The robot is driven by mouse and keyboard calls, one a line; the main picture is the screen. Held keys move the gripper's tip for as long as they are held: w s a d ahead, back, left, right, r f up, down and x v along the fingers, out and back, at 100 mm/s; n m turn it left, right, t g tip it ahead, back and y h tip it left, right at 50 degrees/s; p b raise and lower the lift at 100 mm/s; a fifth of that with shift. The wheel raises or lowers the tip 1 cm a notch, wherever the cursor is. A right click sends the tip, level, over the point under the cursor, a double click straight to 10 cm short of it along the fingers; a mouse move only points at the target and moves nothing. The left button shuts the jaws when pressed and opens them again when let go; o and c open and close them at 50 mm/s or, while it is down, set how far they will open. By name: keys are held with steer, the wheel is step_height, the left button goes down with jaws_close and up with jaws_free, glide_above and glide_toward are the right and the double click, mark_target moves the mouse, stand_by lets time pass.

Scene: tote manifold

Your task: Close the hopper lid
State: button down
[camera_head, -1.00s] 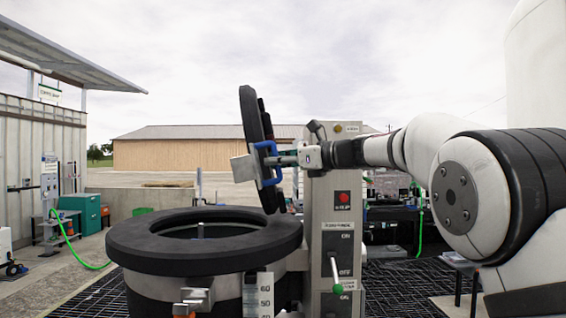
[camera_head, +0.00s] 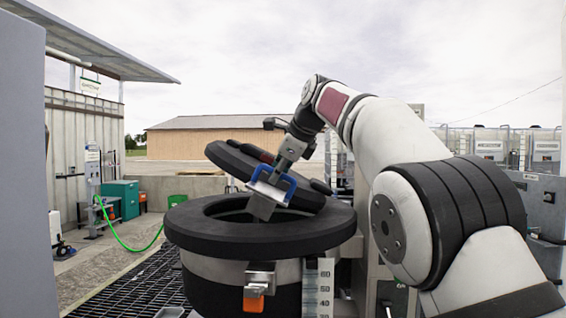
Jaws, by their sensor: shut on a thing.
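The hopper (camera_head: 240,285) is a round drum with a thick black rim (camera_head: 195,235) around a dark opening. The hopper lid (camera_head: 232,158) is a black disc, tilted above the opening, its far left side raised and its right side low near the rim. A blue handle (camera_head: 288,186) stands on the lid, with a metal plate beside it. My gripper (camera_head: 278,178) reaches down from the upper right and is shut on the blue handle. The fingertips are partly hidden by the handle and plate. An orange-tipped latch (camera_head: 254,297) sits on the hopper's front.
A numbered scale (camera_head: 319,285) stands at the hopper's front right. A grey panel (camera_head: 22,170) fills the left edge. Grey cabinets (camera_head: 540,195) stand at the right. A green hose (camera_head: 130,245) lies on the ground at left.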

mark_target(262, 189)
steer(key=a+f+h, duration=0.1)
steer(key=f, duration=0.1)
steer(key=a+f+n+h, duration=0.1)
steer(key=f, duration=0.1)
steer(key=a+f+h, duration=0.1)
steer(key=f, duration=0.1)
steer(key=shift+a+f+h+b, duration=0.3)
steer(key=shift+h+b, duration=0.1)
steer(key=shift+a+f+n+h, duration=0.15)
steer(key=shift+f+n+h, duration=0.2)
steer(key=shift+f, duration=0.65)
steer(key=c, duration=1.6)
jaws_free()
steer(key=shift+r, duration=0.1)
steer(key=shift+v, duration=3.75)
